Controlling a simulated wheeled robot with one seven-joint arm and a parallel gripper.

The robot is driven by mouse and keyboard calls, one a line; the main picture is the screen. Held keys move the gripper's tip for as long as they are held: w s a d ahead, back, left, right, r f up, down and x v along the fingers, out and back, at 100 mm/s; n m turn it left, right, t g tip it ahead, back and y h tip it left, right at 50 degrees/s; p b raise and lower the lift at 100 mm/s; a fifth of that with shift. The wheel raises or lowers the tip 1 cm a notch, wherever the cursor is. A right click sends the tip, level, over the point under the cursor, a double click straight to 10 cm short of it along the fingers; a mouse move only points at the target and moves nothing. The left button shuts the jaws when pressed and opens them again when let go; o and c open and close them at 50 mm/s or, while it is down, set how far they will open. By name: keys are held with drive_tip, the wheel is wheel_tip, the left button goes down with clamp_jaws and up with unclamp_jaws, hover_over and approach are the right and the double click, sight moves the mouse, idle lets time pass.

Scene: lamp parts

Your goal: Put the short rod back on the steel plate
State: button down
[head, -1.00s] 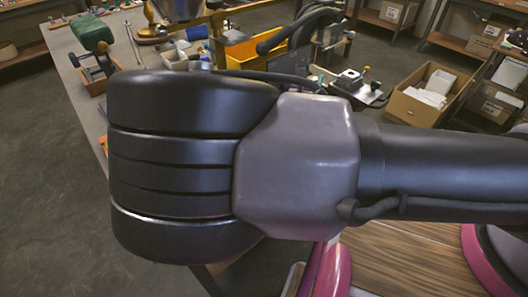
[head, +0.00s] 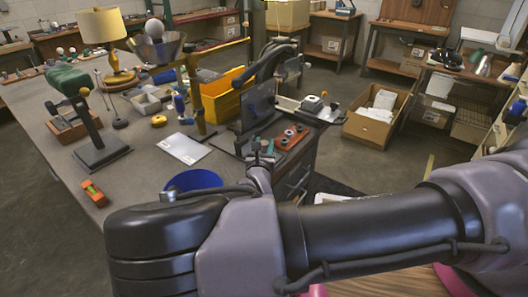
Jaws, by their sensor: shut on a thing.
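My gripper (head: 262,158) shows small, just beyond the dark end of my arm, over the near right edge of the workbench. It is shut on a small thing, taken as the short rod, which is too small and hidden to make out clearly. A flat pale sheet (head: 185,148) lies on the bench left of my gripper. I cannot tell which of these is the steel plate.
A red-brown block with holes (head: 291,137) is right of my gripper. A cardboard box (head: 376,117) stands on the floor.

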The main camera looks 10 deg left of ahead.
sight(264, 151)
drive_tip(key=shift+f, duration=1.45)
drive_tip(key=c, duration=0.5)
unclamp_jaws()
drive_tip(key=shift+f, duration=0.15)
drive_tip(key=shift+r, duration=0.2)
drive_tip(key=s, duration=0.4)
drive_tip(key=s+d, duration=0.1)
drive_tip(key=s, duration=0.6)
drive_tip(key=shift+s+d+r, duration=0.3)
drive_tip(key=shift+s+d, duration=0.1)
